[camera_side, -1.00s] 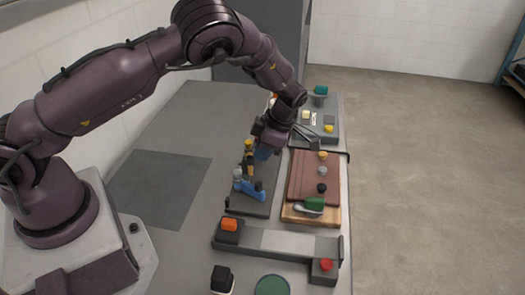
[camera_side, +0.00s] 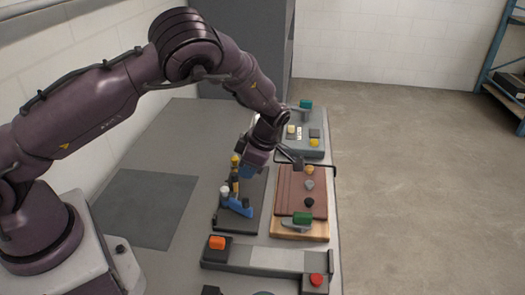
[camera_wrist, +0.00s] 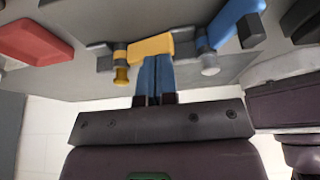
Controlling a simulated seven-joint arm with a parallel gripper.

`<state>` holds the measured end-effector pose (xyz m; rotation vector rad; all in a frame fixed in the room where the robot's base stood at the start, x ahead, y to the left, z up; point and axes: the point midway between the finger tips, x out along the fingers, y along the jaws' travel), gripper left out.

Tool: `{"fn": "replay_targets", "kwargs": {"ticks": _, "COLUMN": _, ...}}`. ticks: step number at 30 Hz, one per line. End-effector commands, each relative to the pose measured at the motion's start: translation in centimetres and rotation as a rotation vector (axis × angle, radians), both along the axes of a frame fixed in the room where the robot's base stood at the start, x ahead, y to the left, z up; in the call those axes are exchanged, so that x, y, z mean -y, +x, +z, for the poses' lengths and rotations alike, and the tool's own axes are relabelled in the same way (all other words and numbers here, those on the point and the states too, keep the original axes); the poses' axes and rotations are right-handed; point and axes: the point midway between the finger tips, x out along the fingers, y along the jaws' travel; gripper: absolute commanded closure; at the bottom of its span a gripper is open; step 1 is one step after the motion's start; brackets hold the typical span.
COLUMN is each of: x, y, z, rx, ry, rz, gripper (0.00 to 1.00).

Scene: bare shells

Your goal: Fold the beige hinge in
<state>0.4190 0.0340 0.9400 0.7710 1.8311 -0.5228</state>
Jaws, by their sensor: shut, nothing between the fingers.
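My gripper (camera_side: 247,172) has blue fingers, shut with nothing between them, just above the dark hinge board (camera_side: 255,200). In the wrist view its fingertips (camera_wrist: 155,62) overlap the lower edge of a yellow-orange hinge leaf (camera_wrist: 150,46); I cannot tell whether they touch. That leaf has a yellow knob (camera_wrist: 121,76) at its left end and is the closest match to beige. Beside it on the right is a blue hinge leaf (camera_wrist: 235,22) with a grey knob (camera_wrist: 209,62). In the side view the blue leaf (camera_side: 238,207) lies on the near half of the board.
A brown panel on a wooden board (camera_side: 290,233) with several knobs and a green handle (camera_side: 302,218) lies right. A slider bar with an orange block (camera_side: 217,242) and a red button (camera_side: 316,280) stands in front. A red block (camera_wrist: 30,42) shows left in the wrist view.

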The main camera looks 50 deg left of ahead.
Motion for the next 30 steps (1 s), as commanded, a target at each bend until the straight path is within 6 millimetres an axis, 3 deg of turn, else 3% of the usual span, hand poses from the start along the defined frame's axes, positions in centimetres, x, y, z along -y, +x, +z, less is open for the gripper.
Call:
{"fn": "replay_targets", "kwargs": {"ticks": 4, "x": 2.0, "y": 2.1, "z": 0.0, "rx": 0.002, "ry": -0.001, "rz": -0.006, "gripper": 1.00}}
{"fn": "replay_targets", "kwargs": {"ticks": 9, "x": 3.0, "y": 3.3, "z": 4.0, "rx": 0.007, "ry": -0.002, "rz": -0.002, "gripper": 1.00}}
{"fn": "replay_targets", "kwargs": {"ticks": 15, "x": 3.8, "y": 4.3, "z": 7.6, "rx": 0.004, "ry": 0.000, "rz": -0.002, "gripper": 1.00}}
{"fn": "replay_targets", "kwargs": {"ticks": 22, "x": 4.3, "y": 4.7, "z": 9.2, "rx": -0.004, "ry": -0.006, "rz": -0.021, "gripper": 1.00}}
{"fn": "replay_targets", "kwargs": {"ticks": 26, "x": 4.2, "y": 4.9, "z": 9.3, "rx": -0.032, "ry": -0.040, "rz": -0.169, "gripper": 1.00}}
{"fn": "replay_targets", "kwargs": {"ticks": 30, "x": 3.5, "y": 3.1, "z": 8.0, "rx": -0.153, "ry": -0.127, "rz": -0.483, "gripper": 1.00}}
